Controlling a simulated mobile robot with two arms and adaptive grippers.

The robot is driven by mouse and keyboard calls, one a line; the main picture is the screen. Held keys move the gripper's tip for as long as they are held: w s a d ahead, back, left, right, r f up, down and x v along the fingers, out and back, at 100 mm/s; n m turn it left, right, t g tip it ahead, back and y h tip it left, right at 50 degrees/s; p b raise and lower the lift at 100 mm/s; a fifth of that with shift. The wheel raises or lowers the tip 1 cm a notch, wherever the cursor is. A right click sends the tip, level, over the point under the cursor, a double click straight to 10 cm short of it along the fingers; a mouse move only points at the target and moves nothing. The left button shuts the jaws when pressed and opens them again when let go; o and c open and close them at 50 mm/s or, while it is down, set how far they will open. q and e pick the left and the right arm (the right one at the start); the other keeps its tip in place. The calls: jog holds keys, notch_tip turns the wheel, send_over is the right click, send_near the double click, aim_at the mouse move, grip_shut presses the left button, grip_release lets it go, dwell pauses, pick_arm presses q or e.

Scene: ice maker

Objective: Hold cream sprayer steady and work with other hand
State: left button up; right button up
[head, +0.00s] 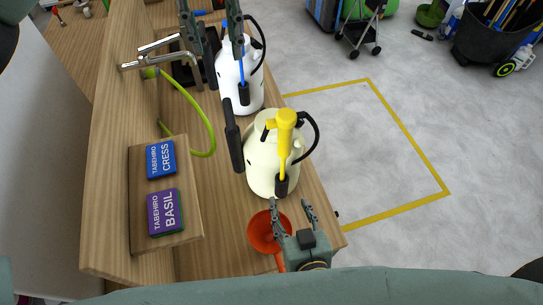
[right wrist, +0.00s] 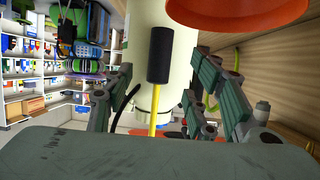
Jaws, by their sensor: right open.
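The cream sprayer (head: 262,170) stands upright on the wooden bench, with a yellow wand (head: 284,140) and a black hose. In the right wrist view the cream body (right wrist: 186,60) shows behind the wand's black end piece (right wrist: 160,55). My right gripper (head: 293,207) is open and empty, just in front of the cream sprayer and beside the orange funnel (head: 264,232). My left gripper (head: 214,25) is at the top of the head view, beside the white sprayer (head: 235,88). Its fingers are spread, and it is apart from the cream sprayer.
A wooden block holds a blue cress packet (head: 161,159) and a purple basil packet (head: 164,212). A green hose (head: 209,133) runs from the metal tap (head: 160,50). Grey floor with a yellow outline (head: 405,130) lies clear to the right.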

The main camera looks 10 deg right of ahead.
jog(key=o, duration=0.4)
jog(key=v, duration=0.7)
jog(key=shift+s, duration=0.25)
jog(key=shift+s, duration=0.1)
